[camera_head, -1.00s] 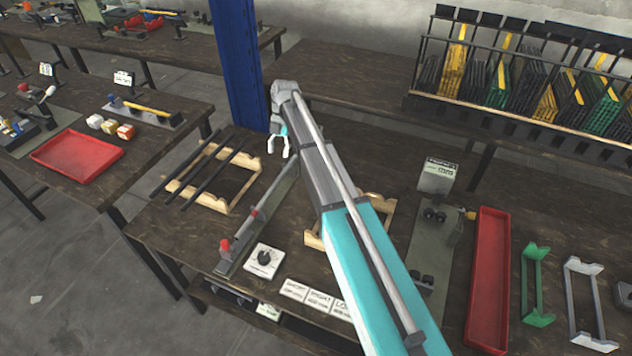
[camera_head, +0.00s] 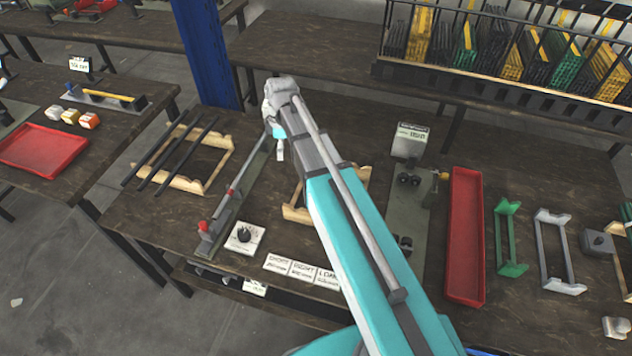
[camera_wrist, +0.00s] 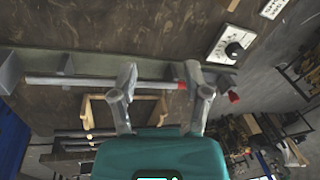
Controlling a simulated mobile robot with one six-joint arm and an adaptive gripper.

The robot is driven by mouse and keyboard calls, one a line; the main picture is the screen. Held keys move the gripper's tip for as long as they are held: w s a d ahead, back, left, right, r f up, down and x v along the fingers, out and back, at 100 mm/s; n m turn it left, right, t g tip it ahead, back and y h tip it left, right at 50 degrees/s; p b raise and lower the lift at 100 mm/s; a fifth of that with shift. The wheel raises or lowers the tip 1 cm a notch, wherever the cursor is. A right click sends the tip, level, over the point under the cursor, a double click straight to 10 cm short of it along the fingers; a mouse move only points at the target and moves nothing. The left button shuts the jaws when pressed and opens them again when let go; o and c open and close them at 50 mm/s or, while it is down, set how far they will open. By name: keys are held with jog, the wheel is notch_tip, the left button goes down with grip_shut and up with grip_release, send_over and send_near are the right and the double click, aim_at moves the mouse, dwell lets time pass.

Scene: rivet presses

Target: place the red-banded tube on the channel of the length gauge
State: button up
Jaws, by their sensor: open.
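The length gauge (camera_head: 216,233) is a long, narrow grey fixture lying diagonally on the middle bench, with a red knob at its near end. A thin grey tube with a red band (camera_wrist: 182,85) near one end lies along the gauge in the wrist view. The band also shows in the head view (camera_head: 233,192). I cannot tell how fully the tube is seated in the channel. My gripper (camera_head: 281,150) is near the far end of the gauge. In the wrist view my gripper (camera_wrist: 162,97) has its fingers spread apart, with the tube showing beyond and between them.
A wooden rack (camera_head: 222,172) with several dark bars stands left of the gauge. A white dial box (camera_head: 244,237) and label cards (camera_head: 301,270) lie near the front edge. A second wooden rack is partly behind my arm. A red tray (camera_head: 464,240) lies right.

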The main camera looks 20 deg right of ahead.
jog(key=s+d+m+t, duration=0.1)
jog(key=s+d+m, duration=0.2)
jog(key=s+m, duration=0.4)
jog(key=s+d+m+h, duration=0.1)
jog(key=s+d+m, duration=0.2)
jog(key=s+m, duration=0.4)
jog(key=shift+s+d+f+m+t, duration=0.2)
jog(key=shift+s+d+m+t, duration=0.15)
jog(key=shift+m, duration=0.25)
jog(key=shift+w, duration=0.1)
